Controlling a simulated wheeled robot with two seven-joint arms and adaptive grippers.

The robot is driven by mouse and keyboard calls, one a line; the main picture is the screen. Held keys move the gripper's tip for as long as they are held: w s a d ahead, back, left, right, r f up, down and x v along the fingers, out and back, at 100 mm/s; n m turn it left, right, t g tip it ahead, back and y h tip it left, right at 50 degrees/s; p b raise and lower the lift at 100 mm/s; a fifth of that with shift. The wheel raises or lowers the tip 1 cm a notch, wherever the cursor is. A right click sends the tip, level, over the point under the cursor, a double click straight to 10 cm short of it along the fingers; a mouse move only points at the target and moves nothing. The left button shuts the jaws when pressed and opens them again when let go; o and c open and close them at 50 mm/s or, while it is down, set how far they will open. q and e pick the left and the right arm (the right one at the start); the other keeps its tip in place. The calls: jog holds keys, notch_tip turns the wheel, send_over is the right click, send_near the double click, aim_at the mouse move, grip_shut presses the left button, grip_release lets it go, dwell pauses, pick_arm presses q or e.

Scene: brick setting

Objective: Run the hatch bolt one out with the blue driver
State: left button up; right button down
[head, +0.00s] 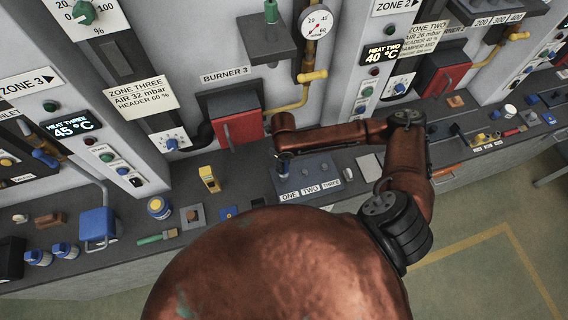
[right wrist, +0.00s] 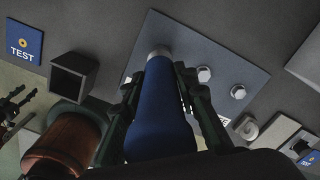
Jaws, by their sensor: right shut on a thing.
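The blue driver (right wrist: 158,115) is held upright between the dark fingers of my right gripper (right wrist: 157,98), which is shut on it. Its far end meets a pale round piece at bolt one's place on the grey hatch plate (right wrist: 185,40); whether it is seated on the bolt is hidden. Two other bolts show on the plate, bolt two (right wrist: 205,73) and bolt three (right wrist: 238,91). In the head view the gripper (head: 283,163) is above the ONE label of the plate (head: 328,171). A dark claw-like shape at the wrist view's left edge may be my left gripper (right wrist: 14,106).
A dark open box (right wrist: 74,74) and a blue TEST tag (right wrist: 25,41) lie left of the plate. A red burner box (head: 238,126) stands behind. A yellow device (head: 208,179) and a blue block (head: 98,226) are further left.

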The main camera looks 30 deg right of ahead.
jog(key=shift+r, duration=0.1)
jog(key=shift+f, duration=1.1)
dwell(0.4)
